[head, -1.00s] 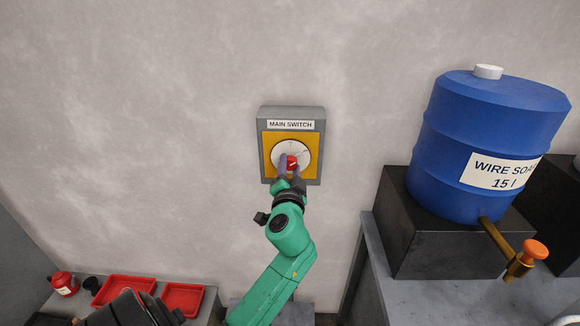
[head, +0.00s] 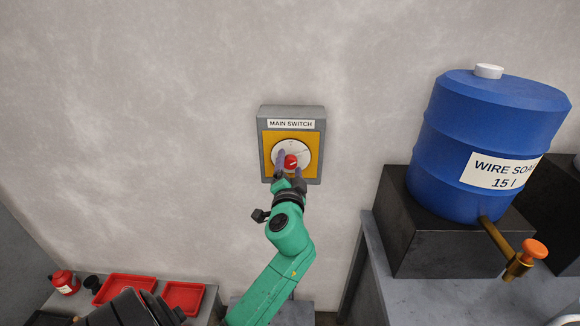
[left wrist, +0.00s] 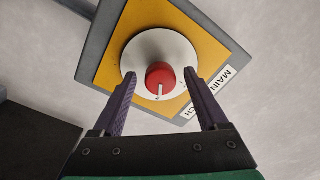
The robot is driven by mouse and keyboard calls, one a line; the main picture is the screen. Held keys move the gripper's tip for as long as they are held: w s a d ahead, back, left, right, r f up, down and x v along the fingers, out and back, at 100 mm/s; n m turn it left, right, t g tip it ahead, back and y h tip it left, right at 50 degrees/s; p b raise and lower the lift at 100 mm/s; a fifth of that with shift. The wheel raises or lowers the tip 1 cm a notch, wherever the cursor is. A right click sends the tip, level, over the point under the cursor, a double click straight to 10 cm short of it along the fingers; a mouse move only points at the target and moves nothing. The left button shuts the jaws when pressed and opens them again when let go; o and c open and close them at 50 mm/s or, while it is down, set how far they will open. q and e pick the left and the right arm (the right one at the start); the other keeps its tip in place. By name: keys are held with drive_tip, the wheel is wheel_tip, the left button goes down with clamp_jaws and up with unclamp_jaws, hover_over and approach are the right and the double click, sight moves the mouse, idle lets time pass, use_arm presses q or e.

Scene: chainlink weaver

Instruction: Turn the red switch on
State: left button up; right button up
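The red switch knob (head: 291,161) sits on a round white dial on a yellow plate, in a grey wall box labelled MAIN SWITCH (head: 291,124). In the left wrist view the red knob (left wrist: 160,77) shows a white line pointing toward my gripper's base. My left gripper (head: 291,166) is at the dial, its fingers open on either side of the knob. The left wrist view shows a gap between the knob and each finger of this gripper (left wrist: 160,78). How deep the fingertips reach beside the knob is hard to tell. My right gripper is not in view.
A blue barrel (head: 480,135) with a brass tap (head: 510,252) stands on a black block (head: 420,235) at the right. Red trays (head: 183,298) and a small red can (head: 65,282) lie on a low surface at bottom left. The wall around the switch is bare.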

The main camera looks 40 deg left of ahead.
use_arm(q)
drive_tip(key=shift+s+d+f, duration=0.15)
drive_tip(key=shift+s+d, duration=0.1)
drive_tip(key=b+v, duration=0.5)
drive_tip(key=v, duration=0.8)
drive_tip(key=shift+s+d, duration=0.2)
drive_tip(key=shift+s, duration=0.15)
